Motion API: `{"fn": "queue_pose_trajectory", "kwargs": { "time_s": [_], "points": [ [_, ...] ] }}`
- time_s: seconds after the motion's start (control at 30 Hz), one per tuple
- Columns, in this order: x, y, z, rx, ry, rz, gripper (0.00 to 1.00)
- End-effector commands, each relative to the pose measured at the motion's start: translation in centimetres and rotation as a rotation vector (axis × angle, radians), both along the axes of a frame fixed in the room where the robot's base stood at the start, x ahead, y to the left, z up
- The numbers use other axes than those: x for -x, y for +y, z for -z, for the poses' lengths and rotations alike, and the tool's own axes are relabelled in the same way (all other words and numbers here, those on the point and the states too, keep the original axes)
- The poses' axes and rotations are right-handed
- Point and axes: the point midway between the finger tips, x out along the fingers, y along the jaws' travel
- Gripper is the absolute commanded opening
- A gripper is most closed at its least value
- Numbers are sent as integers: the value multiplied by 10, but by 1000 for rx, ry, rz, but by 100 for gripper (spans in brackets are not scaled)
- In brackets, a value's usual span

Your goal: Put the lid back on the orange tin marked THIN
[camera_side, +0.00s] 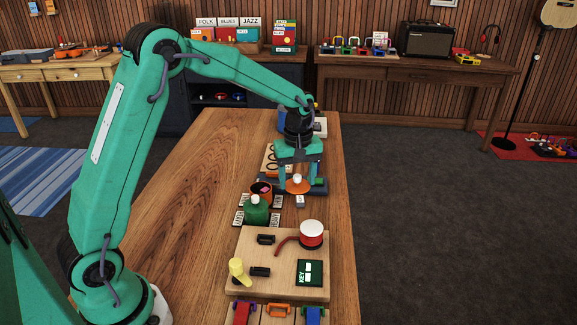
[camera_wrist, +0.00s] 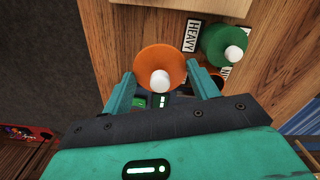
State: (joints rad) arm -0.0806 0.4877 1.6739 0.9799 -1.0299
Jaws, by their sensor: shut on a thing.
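My gripper (camera_side: 297,186) is shut on an orange round lid (camera_wrist: 160,60) with a white knob (camera_wrist: 160,83), one finger on each side. The lid is also visible between the fingers in the side view (camera_side: 297,187). The open orange tin (camera_side: 261,190) stands to the left of the lid, with something pink inside. It is mostly hidden behind the green tin in the side view and behind a finger in the wrist view. The word THIN is not readable on it.
A green tin (camera_side: 257,211) with a white-knobbed lid stands in front of the orange tin. White labels, one reading HEAVY (camera_wrist: 191,37), lie around. A wooden board (camera_side: 245,277) nearer the front holds a red-and-white drum-like thing (camera_side: 311,234) and a KEY box (camera_side: 310,273). The table's left side is clear.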

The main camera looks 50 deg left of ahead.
Motion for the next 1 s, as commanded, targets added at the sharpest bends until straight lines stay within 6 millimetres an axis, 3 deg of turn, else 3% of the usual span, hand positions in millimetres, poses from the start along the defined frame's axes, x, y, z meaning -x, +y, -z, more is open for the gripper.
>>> {"fn": "queue_pose_trajectory", "kwargs": {
  "time_s": [0.3, 0.5, 1.0],
  "points": [
    [18, 80, -10, 0, 0, -256, 38],
    [29, 111, -14, 0, 0, -364, 38],
    [33, 120, -12, 0, 0, -395, 38]
  ]
}}
